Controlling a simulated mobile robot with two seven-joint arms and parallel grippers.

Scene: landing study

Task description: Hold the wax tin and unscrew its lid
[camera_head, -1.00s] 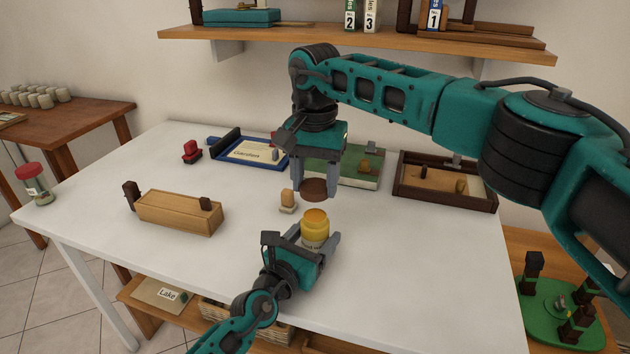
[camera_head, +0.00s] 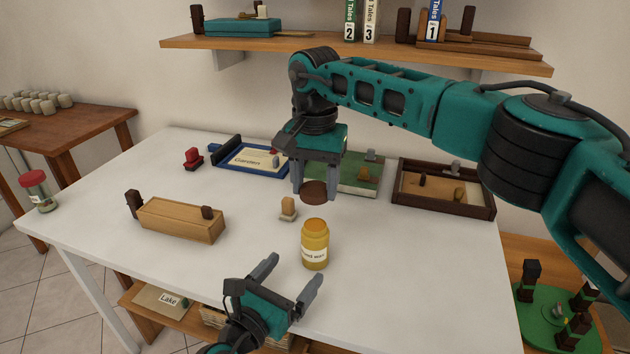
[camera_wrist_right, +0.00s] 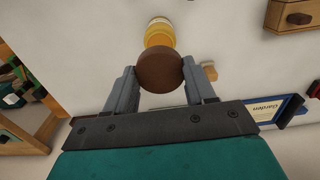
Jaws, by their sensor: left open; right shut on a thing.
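The yellow wax tin (camera_head: 314,248), with a white label, stands upright and uncovered on the white table in the head view. It also shows in the right wrist view (camera_wrist_right: 159,33), beyond the lid. My right gripper (camera_head: 315,190) is shut on the round brown lid (camera_head: 314,193), held above the table behind the tin and apart from it. The lid fills the space between the fingers in the right wrist view (camera_wrist_right: 160,72). My left gripper (camera_head: 291,276) is open and empty, in front of the tin and to its left, not touching it.
A small tan-and-white piece (camera_head: 288,208) stands behind and left of the tin. A wooden box (camera_head: 180,219) lies further left. A blue tray (camera_head: 250,158), a green board (camera_head: 358,178) and a dark-framed tray (camera_head: 444,190) line the back. The table right of the tin is clear.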

